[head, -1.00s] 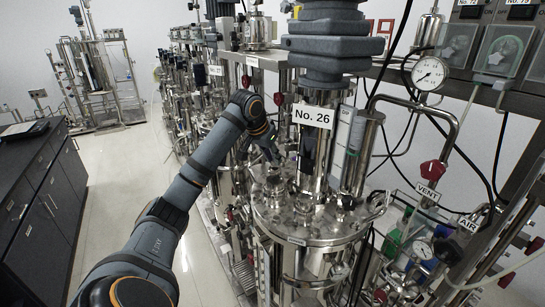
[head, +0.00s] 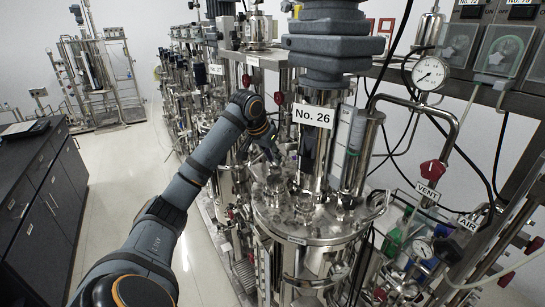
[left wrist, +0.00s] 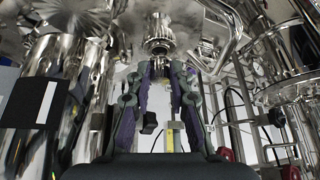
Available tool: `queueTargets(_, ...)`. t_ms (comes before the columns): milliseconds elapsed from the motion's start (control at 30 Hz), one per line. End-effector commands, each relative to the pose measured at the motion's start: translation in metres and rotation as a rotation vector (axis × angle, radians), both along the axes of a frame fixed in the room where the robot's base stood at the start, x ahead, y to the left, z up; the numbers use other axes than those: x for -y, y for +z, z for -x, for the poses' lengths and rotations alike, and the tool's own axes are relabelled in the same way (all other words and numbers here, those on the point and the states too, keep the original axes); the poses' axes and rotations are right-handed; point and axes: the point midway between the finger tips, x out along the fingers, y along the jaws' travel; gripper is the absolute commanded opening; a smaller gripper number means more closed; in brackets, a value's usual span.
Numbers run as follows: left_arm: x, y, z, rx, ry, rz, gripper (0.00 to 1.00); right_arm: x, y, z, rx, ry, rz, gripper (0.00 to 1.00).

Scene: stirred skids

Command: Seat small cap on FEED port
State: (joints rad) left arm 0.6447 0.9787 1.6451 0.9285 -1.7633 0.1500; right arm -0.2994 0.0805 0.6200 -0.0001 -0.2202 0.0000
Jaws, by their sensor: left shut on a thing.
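My left gripper (head: 272,160) reaches in from the left over the lid of the No. 26 vessel (head: 312,232). In the left wrist view, the fingertips of my left gripper (left wrist: 162,66) are closed on a small shiny metal piece, the small cap (left wrist: 160,60). Just beyond it is a round metal fitting with a ridged collar (left wrist: 158,32) on the lid. I cannot tell whether the cap touches it, and no FEED label is readable. My right gripper is in neither view.
Several metal ports and fittings crowd the lid. The column with the No. 26 label (head: 313,116) stands close by. A pressure gauge (head: 430,73) and piping with VENT (head: 428,190) and AIR (head: 468,225) labels are on the right. A dark cabinet (head: 40,185) stands at left.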

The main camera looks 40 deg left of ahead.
Motion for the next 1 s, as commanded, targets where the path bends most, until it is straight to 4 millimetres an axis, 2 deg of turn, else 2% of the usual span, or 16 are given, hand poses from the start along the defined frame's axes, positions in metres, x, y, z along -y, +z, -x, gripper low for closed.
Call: queueTargets(1000,0.0,-0.012,0.0,0.0,0.0,0.0,0.0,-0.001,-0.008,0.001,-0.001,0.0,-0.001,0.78)
